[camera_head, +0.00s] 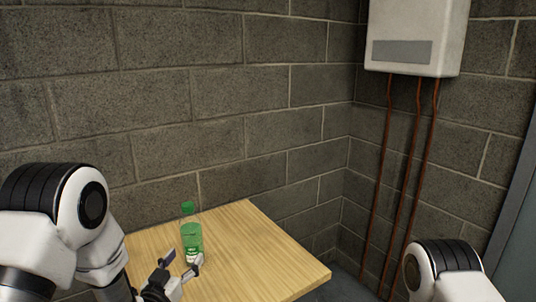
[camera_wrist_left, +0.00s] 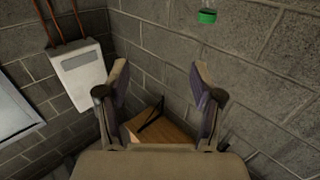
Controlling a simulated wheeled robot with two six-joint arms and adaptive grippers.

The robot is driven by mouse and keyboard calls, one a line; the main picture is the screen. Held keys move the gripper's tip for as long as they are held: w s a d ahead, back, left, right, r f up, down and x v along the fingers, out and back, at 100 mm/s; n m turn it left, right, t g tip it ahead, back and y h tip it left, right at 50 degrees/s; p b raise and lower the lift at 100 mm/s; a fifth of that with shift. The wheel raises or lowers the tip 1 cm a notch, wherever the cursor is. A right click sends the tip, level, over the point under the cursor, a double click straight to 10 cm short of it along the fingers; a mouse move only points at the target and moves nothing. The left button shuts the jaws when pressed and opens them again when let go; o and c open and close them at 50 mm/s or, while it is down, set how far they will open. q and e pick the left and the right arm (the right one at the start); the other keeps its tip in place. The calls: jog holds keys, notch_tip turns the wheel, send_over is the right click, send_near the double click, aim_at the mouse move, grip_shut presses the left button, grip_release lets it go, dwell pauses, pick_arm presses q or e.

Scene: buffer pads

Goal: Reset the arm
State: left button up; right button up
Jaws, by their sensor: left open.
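My right gripper is out of view; only a right arm joint shows at the lower right.
Grey block walls meet in a corner behind the table. A white wall box (camera_head: 416,38) with copper pipes (camera_head: 409,165) hangs on the right wall; it also shows in the wrist view (camera_wrist_left: 83,75). The table's right half is clear. A brown wooden object (camera_wrist_left: 165,133) shows beyond the fingers.

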pick_arm(q)
jog(key=s+a+f+n+g+y, duration=0.1)
jog(key=s+f+g, duration=0.3)
jog(key=s+f, duration=0.55)
jog(key=s+a+f+n+g+y, duration=0.15)
jog(key=s+f+g, duration=0.4)
jog(key=f, duration=0.65)
jog(key=s+a+f+g, duration=0.1)
jog(key=s+f+g, duration=0.2)
jog(key=s, duration=0.8)
jog(key=s+a+f+g+y, duration=0.1)
jog(key=s+f+g, duration=0.3)
jog(key=s, duration=0.7)
jog(key=shift+f, duration=0.7)
jog(key=shift+g, duration=0.25)
